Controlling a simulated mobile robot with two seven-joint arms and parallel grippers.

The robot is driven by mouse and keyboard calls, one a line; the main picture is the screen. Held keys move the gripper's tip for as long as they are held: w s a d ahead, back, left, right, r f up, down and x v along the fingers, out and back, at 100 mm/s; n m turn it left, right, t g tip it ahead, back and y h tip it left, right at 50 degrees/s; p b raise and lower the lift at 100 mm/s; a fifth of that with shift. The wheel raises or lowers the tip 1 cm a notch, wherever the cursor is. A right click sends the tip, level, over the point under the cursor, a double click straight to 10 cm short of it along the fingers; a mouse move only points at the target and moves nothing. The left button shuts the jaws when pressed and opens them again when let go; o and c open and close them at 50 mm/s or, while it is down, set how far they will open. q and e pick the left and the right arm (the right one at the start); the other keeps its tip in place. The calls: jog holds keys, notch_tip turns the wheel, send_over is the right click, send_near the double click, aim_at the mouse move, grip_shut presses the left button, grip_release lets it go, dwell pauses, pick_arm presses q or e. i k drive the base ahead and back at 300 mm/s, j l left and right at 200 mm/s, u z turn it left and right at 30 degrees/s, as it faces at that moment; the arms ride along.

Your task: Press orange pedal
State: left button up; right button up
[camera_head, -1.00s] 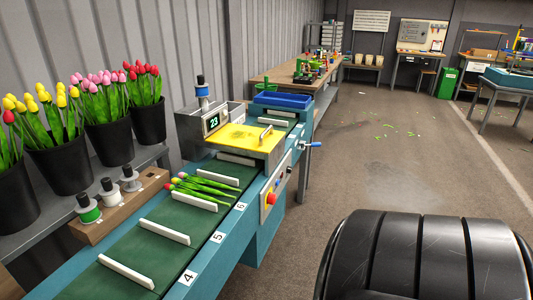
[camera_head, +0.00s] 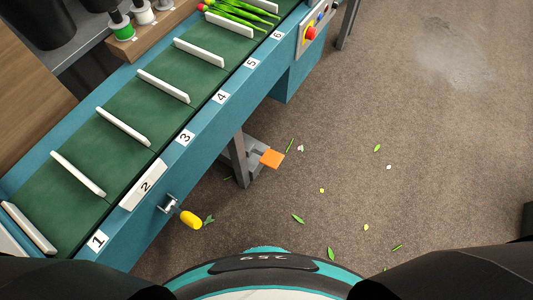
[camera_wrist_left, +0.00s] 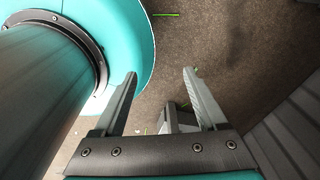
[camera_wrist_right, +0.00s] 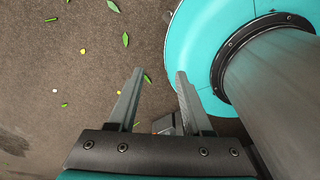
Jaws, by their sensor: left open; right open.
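The orange pedal (camera_head: 271,158) is a small flat square near the floor in the head view. It sits on a grey bracket by a metal leg (camera_head: 241,160) of the conveyor, below the belt's front side. My left gripper (camera_wrist_left: 158,75) is open and empty in the left wrist view, over the floor beside my teal base. My right gripper (camera_wrist_right: 158,72) is open and empty in the right wrist view, over floor with scattered leaves.
The green conveyor (camera_head: 147,95) with white dividers and numbered slots runs diagonally at the left. A yellow knob (camera_head: 191,220) juts from its near side. A tulip bunch (camera_head: 235,17) lies on the belt. A control box with a red button (camera_head: 311,34) is farther along. Floor right of the pedal is open.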

aim_at(272, 159)
jog(key=i+l+z, duration=0.1)
jog(key=i+l, duration=1)
jog(key=l+u, duration=0.15)
jog(key=u, duration=2.3)
jog(key=l, duration=0.1)
